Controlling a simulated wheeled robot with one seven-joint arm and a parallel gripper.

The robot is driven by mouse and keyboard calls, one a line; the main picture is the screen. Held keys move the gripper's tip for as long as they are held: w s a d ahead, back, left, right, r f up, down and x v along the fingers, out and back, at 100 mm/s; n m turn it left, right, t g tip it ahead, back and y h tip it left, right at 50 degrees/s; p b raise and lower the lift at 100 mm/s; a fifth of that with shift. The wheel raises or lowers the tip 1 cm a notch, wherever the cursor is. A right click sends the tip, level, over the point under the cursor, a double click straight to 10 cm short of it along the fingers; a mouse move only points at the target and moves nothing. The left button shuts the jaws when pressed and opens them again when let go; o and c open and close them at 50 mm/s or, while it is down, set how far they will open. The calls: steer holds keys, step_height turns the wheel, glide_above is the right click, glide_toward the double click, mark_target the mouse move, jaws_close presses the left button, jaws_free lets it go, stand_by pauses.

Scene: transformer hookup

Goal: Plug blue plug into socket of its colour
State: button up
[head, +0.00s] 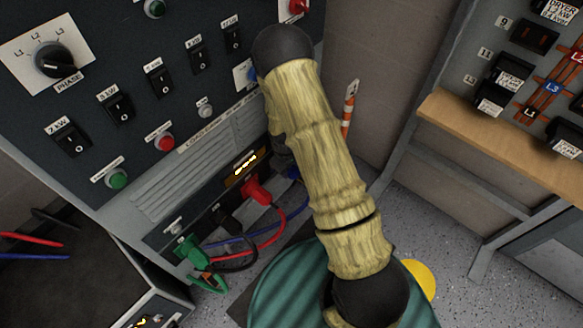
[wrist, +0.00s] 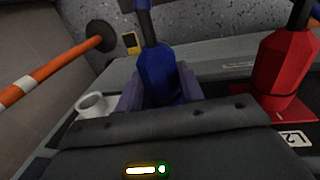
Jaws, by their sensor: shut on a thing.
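The blue plug (wrist: 160,72) stands between the two purple-grey fingers of my gripper (wrist: 161,92) in the wrist view, with its dark cable running up from its back. My gripper is shut on it. The plug's front end and the blue socket are hidden behind a dark bar, so I cannot tell whether the plug is seated. In the head view a small part of the blue plug (head: 293,172) shows at the right end of the socket strip; my arm hides most of my gripper there.
Beside it are a red plug (head: 258,190), a black plug (head: 222,217) and a green plug (head: 190,249) with loose cables. The red plug (wrist: 284,70) stands close right in the wrist view. An orange-and-white post (head: 348,108) and a wooden shelf (head: 480,135) are to the right.

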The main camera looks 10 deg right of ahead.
steer(key=shift+w+a, duration=0.2)
steer(key=o, duration=1.4)
steer(key=shift+r, duration=0.2)
